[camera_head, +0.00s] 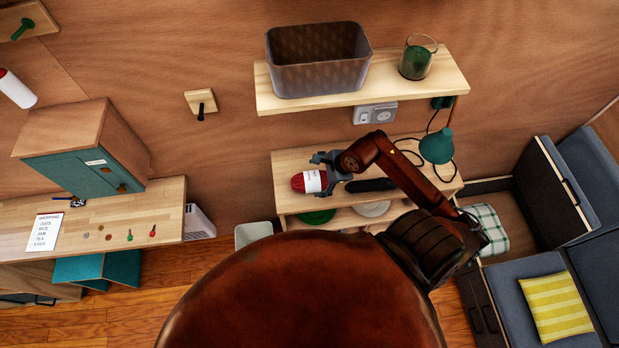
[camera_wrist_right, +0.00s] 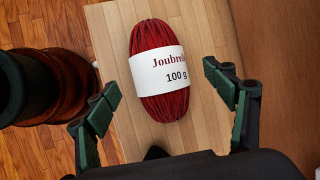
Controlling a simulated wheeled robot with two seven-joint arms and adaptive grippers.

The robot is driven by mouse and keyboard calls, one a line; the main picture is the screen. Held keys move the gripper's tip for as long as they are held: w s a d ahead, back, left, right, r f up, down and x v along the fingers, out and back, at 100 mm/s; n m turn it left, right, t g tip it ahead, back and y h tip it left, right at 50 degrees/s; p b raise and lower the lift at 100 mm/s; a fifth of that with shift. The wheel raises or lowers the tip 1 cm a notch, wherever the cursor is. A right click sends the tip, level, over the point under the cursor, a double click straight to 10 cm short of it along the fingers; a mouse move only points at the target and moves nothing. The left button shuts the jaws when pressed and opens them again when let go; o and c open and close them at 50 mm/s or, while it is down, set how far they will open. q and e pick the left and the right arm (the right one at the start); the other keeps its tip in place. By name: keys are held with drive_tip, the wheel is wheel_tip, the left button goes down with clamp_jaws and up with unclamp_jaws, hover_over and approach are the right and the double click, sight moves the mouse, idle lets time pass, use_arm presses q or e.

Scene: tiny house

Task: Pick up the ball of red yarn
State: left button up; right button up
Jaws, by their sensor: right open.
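The ball of red yarn (camera_head: 299,183) lies on the wooden shelf top below the wall shelf, with a white paper band around it. In the right wrist view the yarn (camera_wrist_right: 159,108) lies ahead of the fingers, its band reading "Joubrel..." and "100 g". My right gripper (camera_head: 325,171) is at the yarn's right side in the head view. In the wrist view my right gripper (camera_wrist_right: 172,93) is open, with one finger on each side of the yarn's line and gaps between them and the yarn. My left gripper is not in view.
A green lamp (camera_head: 436,147) and a dark object (camera_head: 370,185) are on the same wooden top (camera_head: 290,160). Above it, a wall shelf (camera_head: 400,92) holds a basket (camera_head: 318,75) and a green glass (camera_head: 416,62). A desk with a teal cabinet (camera_head: 88,172) is at left.

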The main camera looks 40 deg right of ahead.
sight(316, 179)
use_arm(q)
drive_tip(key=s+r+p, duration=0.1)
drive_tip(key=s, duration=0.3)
use_arm(e)
drive_tip(key=shift+w+f, duration=0.2)
drive_tip(key=shift+f, duration=0.65)
drive_tip(key=shift+w+f+p, duration=0.3)
drive_tip(key=shift+f+p, duration=0.05)
drive_tip(key=shift+f, duration=0.3)
drive_tip(key=x, duration=0.2)
drive_tip(key=shift+f, duration=0.25)
drive_tip(key=shift+c, duration=0.4)
drive_tip(key=c, duration=0.5)
drive_tip(key=shift+c, duration=1.4)
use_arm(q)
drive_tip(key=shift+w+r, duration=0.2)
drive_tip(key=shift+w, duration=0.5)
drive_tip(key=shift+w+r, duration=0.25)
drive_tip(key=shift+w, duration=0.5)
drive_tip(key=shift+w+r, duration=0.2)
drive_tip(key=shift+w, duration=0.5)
use_arm(e)
drive_tip(key=c, duration=0.4)
